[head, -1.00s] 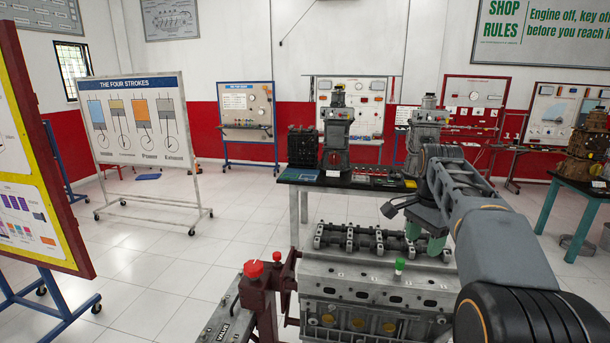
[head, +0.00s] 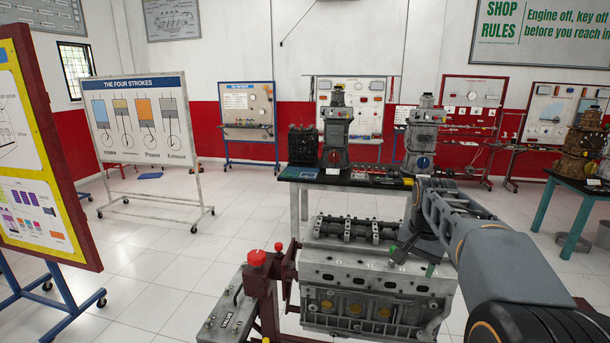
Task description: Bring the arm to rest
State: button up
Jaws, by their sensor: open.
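My arm reaches in from the lower right in the head view. My gripper (head: 418,256) hangs over the right end of the engine block (head: 340,277), with its fingers pointing down. Its green-tipped fingers are apart and I see nothing between them. From this angle I cannot tell whether it touches the block.
A cylinder head (head: 352,229) lies behind the block's top. A red knob (head: 256,258) stands on the stand at left. A dark-topped table (head: 350,180) with engine models is behind. A Four Strokes board (head: 142,120) stands left; the white floor between is open.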

jog(key=s+a+f+n+t, duration=0.1)
jog(key=s+a+f+n, duration=0.2)
jog(key=s, duration=0.6)
jog(key=s+a+f+n+t, duration=0.2)
jog(key=s+a+f+n, duration=0.2)
jog(key=s, duration=0.5)
jog(key=shift+s+a+n+t+b, duration=0.3)
jog(key=shift+a+n+b, duration=0.15)
jog(key=shift+a, duration=0.55)
jog(key=shift+c, duration=0.3)
